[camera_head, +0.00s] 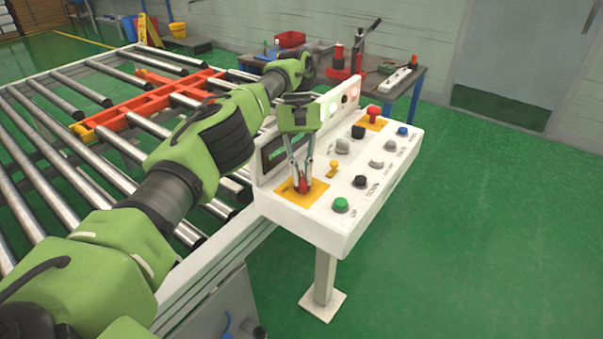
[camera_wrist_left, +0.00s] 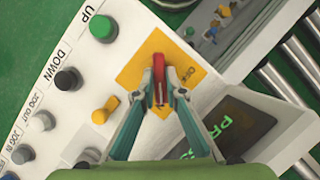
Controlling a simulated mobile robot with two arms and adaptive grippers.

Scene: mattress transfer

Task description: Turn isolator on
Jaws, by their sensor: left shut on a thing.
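The isolator is a red handle (camera_wrist_left: 159,76) on a yellow square plate (camera_wrist_left: 140,68) on the white control panel (camera_head: 345,205). In the head view the red handle (camera_head: 303,186) is partly hidden by my gripper. My left gripper (camera_head: 301,180) reaches down onto the handle from above. In the left wrist view the two fingertips (camera_wrist_left: 159,98) are shut on the handle, one on each side. The handle points along the picture's vertical there. My right gripper is in neither view.
The panel also carries a green button (camera_head: 340,205), a yellow switch (camera_head: 333,168), several black and grey knobs and a red button (camera_head: 373,112) on another yellow plate. A display (camera_wrist_left: 235,130) shows green text. A roller conveyor (camera_head: 60,110) lies left of the panel. Green floor to the right is clear.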

